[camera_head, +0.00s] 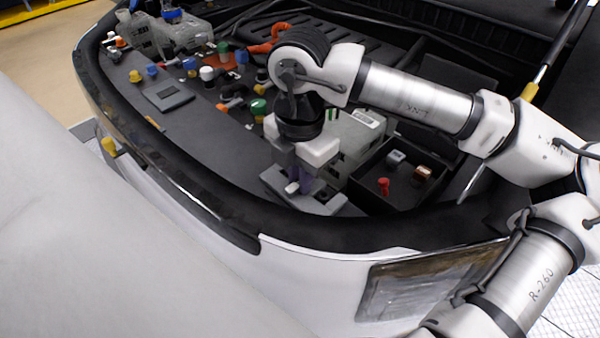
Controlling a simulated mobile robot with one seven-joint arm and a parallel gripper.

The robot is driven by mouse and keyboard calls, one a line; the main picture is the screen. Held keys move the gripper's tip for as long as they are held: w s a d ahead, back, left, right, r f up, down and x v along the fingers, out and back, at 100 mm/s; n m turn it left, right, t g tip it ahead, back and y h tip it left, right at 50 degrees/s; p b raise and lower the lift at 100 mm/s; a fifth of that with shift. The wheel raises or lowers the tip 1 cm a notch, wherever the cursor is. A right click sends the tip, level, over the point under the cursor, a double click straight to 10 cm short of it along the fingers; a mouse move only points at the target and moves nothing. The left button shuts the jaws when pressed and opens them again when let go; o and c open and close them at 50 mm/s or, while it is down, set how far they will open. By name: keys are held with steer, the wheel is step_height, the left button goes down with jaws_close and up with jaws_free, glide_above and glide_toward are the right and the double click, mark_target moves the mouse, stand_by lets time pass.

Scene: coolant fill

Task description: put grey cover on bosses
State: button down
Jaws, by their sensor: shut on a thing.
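My gripper (299,187) points down near the front edge of the engine bay, right of the middle of the picture. It is shut on a grey cover (338,203), a flat piece seen under and around the fingers. The gripper body hides part of the cover, and I cannot tell whether it touches the surface below. I cannot make out the bosses; they may be hidden under the cover or the gripper.
A black open tray (432,201) right of my gripper holds a red-topped piece (384,186) and other small parts. A translucent tank (362,135) stands behind the gripper. Another flat grey plate (168,95) lies left, among several coloured caps. The black front rim (215,215) curves before the gripper.

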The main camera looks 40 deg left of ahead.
steer(key=shift+f, duration=0.2)
steer(key=c, duration=1.4)
jaws_free()
steer(key=shift+r, duration=0.1)
steer(key=shift+c, duration=0.2)
steer(key=shift+r, duration=0.15)
step_height(320, 180, up, 12)
